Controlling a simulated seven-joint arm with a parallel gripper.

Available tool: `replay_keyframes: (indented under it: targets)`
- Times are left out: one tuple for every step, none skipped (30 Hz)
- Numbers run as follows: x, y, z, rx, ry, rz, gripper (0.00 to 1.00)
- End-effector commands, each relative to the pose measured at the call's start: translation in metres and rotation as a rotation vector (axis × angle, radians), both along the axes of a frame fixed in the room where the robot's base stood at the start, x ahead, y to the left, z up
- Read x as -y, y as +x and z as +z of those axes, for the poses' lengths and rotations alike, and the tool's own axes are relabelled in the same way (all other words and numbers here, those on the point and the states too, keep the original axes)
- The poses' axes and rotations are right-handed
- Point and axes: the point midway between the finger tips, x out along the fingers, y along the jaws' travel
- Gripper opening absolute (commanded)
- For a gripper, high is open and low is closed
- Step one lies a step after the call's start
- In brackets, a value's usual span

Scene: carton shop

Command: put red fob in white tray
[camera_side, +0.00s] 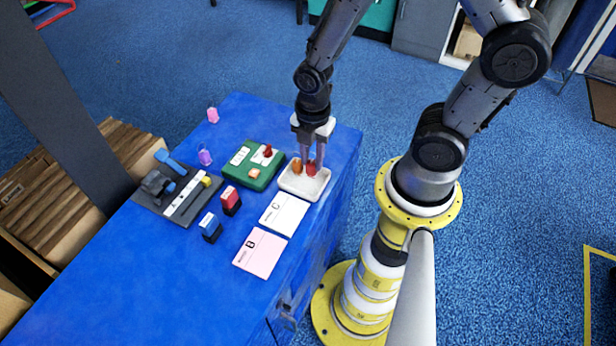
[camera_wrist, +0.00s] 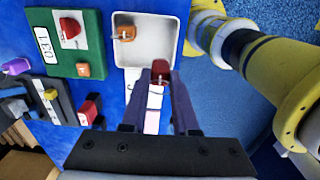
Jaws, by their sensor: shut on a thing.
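My gripper (camera_side: 312,158) points down over the white tray (camera_side: 290,188) and is shut on a red fob (camera_side: 311,169). In the wrist view the red fob (camera_wrist: 160,68) shows between the fingertips, at the near edge of the white tray (camera_wrist: 150,48). I cannot tell whether the fob touches the tray floor. An orange fob (camera_wrist: 126,32) lies in the tray, to the left of the held fob. Another red piece (camera_wrist: 70,28) sits on the green board (camera_wrist: 88,52) left of the tray.
White card C (camera_side: 283,214) and pink card B (camera_side: 260,252) lie in front of the tray. Red (camera_side: 231,201) and blue (camera_side: 210,227) stamp-like blocks and a dark grey board (camera_side: 178,215) stand to the left. Pink (camera_side: 212,115) and purple (camera_side: 205,157) fobs lie farther back.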

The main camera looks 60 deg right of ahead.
Motion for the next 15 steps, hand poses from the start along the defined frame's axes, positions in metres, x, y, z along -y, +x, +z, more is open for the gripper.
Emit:
replay_keyframes:
  targets:
    - [0.0,-0.001,-0.009,-0.006,0.0,0.0,0.0]
    - [0.0,-0.001,-0.012,-0.006,0.0,0.0,0.0]
    - [0.0,-0.001,-0.016,-0.004,0.0,0.0,0.0]
    - [0.0,-0.001,-0.019,-0.004,0.0,0.0,0.0]
    - [0.0,-0.001,-0.021,-0.004,0.0,0.0,0.0]
    - [0.0,0.0,-0.024,-0.004,0.0,0.0,0.0]
    - [0.0,0.0,-0.027,-0.003,0.0,0.0,0.0]
    - [0.0,-0.001,-0.031,-0.004,0.0,0.0,0.0]
    - [0.0,-0.002,-0.037,-0.006,0.0,0.0,0.0]
    - [0.0,-0.001,-0.042,-0.006,0.0,0.0,0.0]
    - [0.0,-0.001,-0.046,-0.006,0.0,0.0,0.0]
    - [0.0,-0.001,-0.051,-0.005,0.0,0.0,0.0]
    - [0.0,-0.001,-0.055,-0.005,0.0,0.0,0.0]
    - [0.0,-0.001,-0.057,-0.004,0.0,0.0,0.0]
    - [0.0,-0.001,-0.06,-0.003,0.0,0.0,0.0]
